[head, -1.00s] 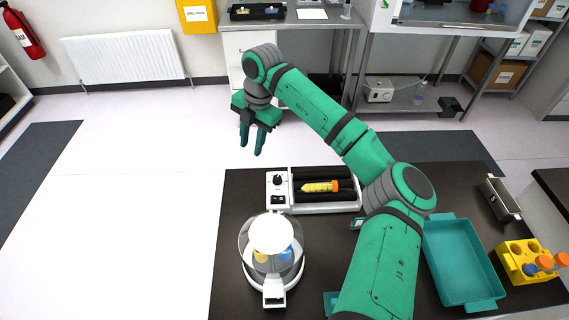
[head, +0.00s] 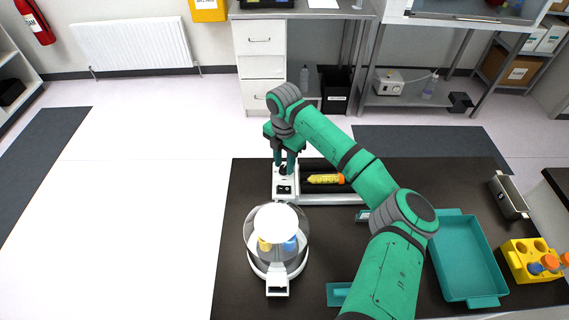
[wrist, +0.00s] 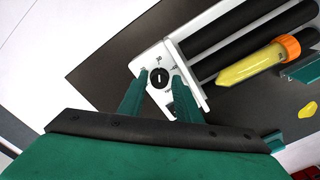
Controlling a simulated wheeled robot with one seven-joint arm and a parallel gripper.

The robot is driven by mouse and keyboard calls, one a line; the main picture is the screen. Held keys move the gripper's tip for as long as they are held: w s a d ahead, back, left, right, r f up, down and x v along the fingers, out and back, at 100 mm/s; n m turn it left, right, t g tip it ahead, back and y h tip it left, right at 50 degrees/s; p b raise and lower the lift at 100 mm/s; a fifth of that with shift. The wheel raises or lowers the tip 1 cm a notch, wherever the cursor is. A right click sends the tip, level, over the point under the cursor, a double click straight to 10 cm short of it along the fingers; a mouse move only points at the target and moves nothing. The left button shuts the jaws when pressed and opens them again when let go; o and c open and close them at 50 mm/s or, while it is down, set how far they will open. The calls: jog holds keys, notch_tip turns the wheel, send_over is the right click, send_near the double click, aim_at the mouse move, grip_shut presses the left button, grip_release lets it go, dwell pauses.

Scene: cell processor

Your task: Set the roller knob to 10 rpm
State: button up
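The roller (head: 336,198) is a white unit with black rollers on the dark table. A yellow tube with an orange cap (head: 325,179) lies on its rollers. Its round black knob (wrist: 159,79) sits on the white panel at the left end, with small markings around it in the wrist view. My gripper (head: 284,170) is over that panel, pointing down. In the wrist view my gripper (wrist: 159,76) is open, with one finger on each side of the knob. I cannot tell whether the fingers touch it. In the head view the fingers partly hide the knob.
A clear domed device (head: 277,250) with blue and yellow tubes stands just in front of the roller. A teal tray (head: 466,299) and a yellow tube rack (head: 527,274) are at the right. The dark table (head: 225,290) is bare along its left edge.

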jog(key=shift+f, duration=0.25)
grip_shut()
jog(key=c, duration=0.8)
grip_release()
